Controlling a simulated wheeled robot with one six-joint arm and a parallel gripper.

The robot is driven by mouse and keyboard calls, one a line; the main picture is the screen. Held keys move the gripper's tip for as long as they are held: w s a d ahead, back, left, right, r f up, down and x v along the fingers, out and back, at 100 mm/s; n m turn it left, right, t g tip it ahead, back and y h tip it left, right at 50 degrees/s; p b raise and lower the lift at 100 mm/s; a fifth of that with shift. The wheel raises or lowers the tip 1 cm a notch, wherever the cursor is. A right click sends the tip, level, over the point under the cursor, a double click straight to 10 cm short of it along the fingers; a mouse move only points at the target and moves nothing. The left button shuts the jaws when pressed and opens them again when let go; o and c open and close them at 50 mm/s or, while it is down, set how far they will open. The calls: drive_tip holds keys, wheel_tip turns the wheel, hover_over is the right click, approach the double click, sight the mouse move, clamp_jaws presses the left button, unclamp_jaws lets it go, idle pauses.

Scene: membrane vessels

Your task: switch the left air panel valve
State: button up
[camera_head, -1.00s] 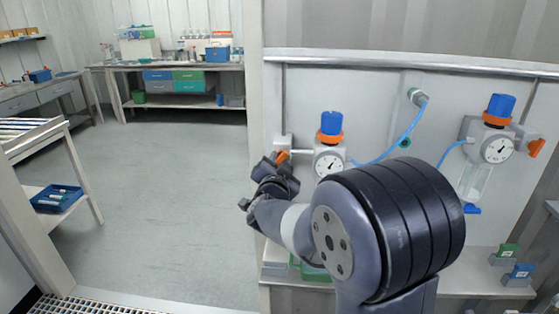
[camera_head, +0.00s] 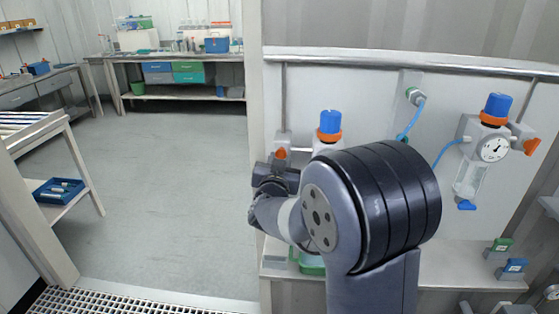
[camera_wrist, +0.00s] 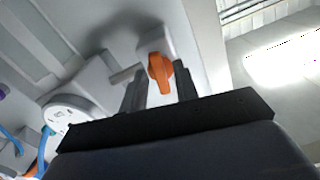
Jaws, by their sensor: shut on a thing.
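The left air panel valve has an orange handle (camera_head: 281,153) on a grey body, at the left end of the left regulator. This regulator has a blue knob (camera_head: 330,122) and an orange ring; my arm covers its gauge in the head view. In the wrist view the orange handle (camera_wrist: 159,72) sits between the two dark fingers of my gripper (camera_wrist: 159,88), which is shut on it. The handle points roughly upright in the head view. My gripper (camera_head: 276,172) is just below it there, its fingertips hard to make out. The left gauge (camera_wrist: 70,112) shows in the wrist view.
A second regulator (camera_head: 492,145) with an orange handle (camera_head: 532,146) is on the panel at right. Blue tubes (camera_head: 410,124) run between them. Open floor (camera_head: 170,180) lies at left.

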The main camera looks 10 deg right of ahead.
drive_tip(key=shift+f, duration=0.1)
drive_tip(key=o, duration=0.6)
drive_tip(key=b+v, duration=0.1)
drive_tip(key=v, duration=1)
drive_tip(key=shift+w, duration=0.1)
drive_tip(key=x, duration=1)
drive_tip(key=shift+w+d+p, duration=0.15)
drive_tip(key=shift+w+p, duration=0.2)
drive_tip(key=shift+w, duration=0.05)
drive_tip(key=shift+m, duration=0.3)
